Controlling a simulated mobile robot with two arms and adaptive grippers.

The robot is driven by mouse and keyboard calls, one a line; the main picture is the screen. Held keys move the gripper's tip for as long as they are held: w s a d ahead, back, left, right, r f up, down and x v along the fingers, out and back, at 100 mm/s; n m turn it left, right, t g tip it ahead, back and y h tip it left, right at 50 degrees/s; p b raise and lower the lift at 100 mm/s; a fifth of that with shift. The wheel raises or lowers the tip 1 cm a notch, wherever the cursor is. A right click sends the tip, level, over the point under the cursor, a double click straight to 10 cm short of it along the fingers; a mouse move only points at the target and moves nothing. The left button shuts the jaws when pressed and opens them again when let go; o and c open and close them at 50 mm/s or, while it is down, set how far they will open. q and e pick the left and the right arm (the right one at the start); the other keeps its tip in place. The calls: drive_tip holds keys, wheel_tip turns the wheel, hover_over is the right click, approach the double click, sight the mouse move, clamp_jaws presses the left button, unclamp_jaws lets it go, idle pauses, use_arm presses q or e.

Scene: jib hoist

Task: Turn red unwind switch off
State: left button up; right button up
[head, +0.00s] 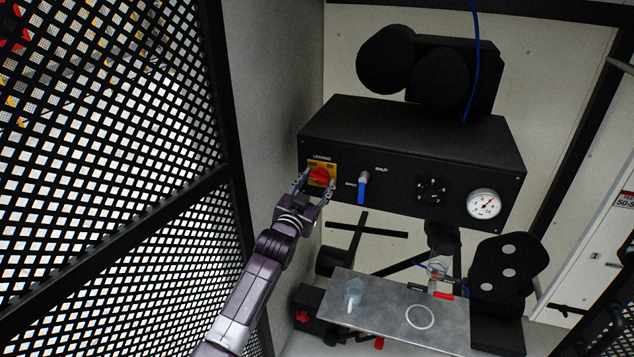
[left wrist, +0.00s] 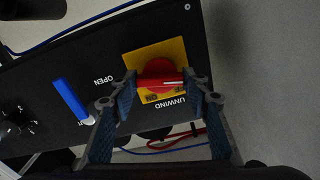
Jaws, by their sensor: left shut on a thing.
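The red unwind switch (head: 320,176) sits on a yellow plate at the left end of the black control box's front. It also shows in the left wrist view (left wrist: 160,74), where the label UNWIND reads beside its yellow plate (left wrist: 178,52). My left gripper (head: 316,182) reaches up to the switch from below, with one finger on each side of the red knob. In the left wrist view the gripper (left wrist: 165,82) is shut on the knob. The white mark on the knob lies roughly across, between the fingertips. My right gripper is in neither view.
A blue-handled valve (head: 362,190) is close to the right of the switch on the black box (head: 415,150). A gauge (head: 484,204) is at the box's right end. A metal shelf (head: 385,318) is below. A black mesh panel (head: 110,150) stands at the left.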

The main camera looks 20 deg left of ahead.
use_arm(q)
drive_tip(key=shift+f+n, duration=0.1)
drive_tip(key=shift+n, duration=1.2)
drive_tip(key=o, duration=1.2)
drive_tip(key=shift+c, duration=0.2)
drive_tip(key=s, duration=1.2)
drive_tip(key=shift+a, duration=0.2)
